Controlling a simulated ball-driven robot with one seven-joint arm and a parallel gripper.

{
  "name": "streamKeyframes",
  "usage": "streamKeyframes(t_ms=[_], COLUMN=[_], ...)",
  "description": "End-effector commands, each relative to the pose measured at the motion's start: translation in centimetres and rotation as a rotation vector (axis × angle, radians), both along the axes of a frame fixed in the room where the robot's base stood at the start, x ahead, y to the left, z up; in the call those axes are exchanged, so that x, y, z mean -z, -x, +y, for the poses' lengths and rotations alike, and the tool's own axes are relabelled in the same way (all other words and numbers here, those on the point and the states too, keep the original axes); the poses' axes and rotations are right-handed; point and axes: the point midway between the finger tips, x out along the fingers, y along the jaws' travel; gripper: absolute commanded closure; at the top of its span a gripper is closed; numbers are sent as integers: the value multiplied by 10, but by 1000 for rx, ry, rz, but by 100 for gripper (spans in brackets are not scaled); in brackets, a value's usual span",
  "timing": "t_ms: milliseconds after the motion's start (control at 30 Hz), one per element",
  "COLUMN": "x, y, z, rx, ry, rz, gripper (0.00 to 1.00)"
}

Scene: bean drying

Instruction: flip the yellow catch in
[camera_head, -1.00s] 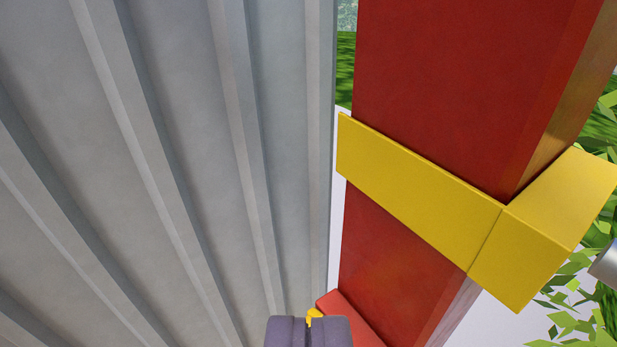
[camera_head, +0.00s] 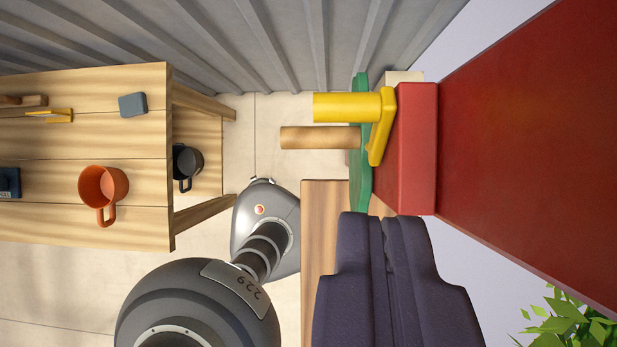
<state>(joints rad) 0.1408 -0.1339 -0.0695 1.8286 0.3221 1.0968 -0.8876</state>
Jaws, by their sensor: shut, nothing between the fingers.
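The yellow catch (camera_head: 379,128) shows right of centre, against the near end of a red block (camera_head: 417,150). It has a round yellow knob pointing left and a flat tapering arm running down the picture. A green disc or plate (camera_head: 361,180), seen edge-on, stands just left of the arm, partly hidden by the knob. My gripper (camera_head: 384,220) is dark purple, at the lower right, with its fingers shut and empty. Its tips appear just below the catch's arm in the picture, apart from it. The gripper hides part of what lies behind it.
A wooden peg (camera_head: 310,138) juts left beside the knob. A wooden board (camera_head: 322,230) lies below it. A large red beam (camera_head: 540,140) fills the right. At left a wooden table (camera_head: 90,90) holds an orange mug (camera_head: 104,185) and a grey block (camera_head: 132,104). Grey corrugated metal (camera_head: 230,40) runs along the top.

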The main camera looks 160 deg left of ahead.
Motion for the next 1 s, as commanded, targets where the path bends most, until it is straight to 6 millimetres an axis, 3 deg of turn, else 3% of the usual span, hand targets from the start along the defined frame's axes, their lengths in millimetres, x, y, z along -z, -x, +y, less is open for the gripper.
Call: streamKeyframes(t_ms=[33,267,800,1000], x=[-6,8,103,123], y=[3,6,-29,-37], z=[0,3,29,34], rx=[-20,-62,-59,-59], ry=[-8,-17,-17,-16], rz=[24,57,57,55], gripper=[100,100,100,100])
